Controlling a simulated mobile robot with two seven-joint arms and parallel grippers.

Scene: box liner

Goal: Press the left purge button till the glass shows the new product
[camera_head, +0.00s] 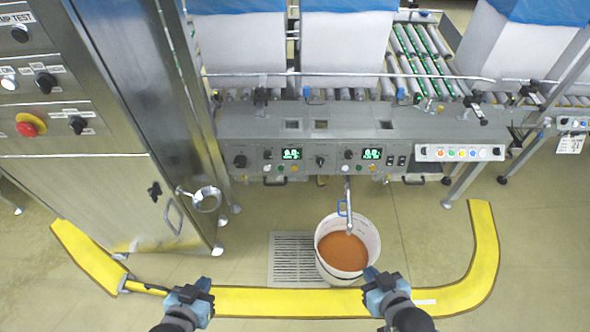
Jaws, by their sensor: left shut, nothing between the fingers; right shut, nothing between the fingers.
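The grey control panel (345,157) spans the middle of the view, with a left display (291,154) and a right display (372,153). Small buttons and black knobs sit beside each display. I cannot tell for sure which one is the left purge button. A sight glass cannot be made out clearly. A thin spout (348,195) hangs below the panel over a white bucket (369,232) that holds orange-brown product (342,251). My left gripper (204,284) and my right gripper (371,272) are both shut and empty, low in the view and apart from the panel.
A steel cabinet (100,190) with a red emergency knob (29,125) stands at the left. A floor grate (294,258) lies left of the bucket. Yellow floor marking (270,301) curves around the area. Rollers (420,45) and white boxes with blue liners (345,45) are behind the panel.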

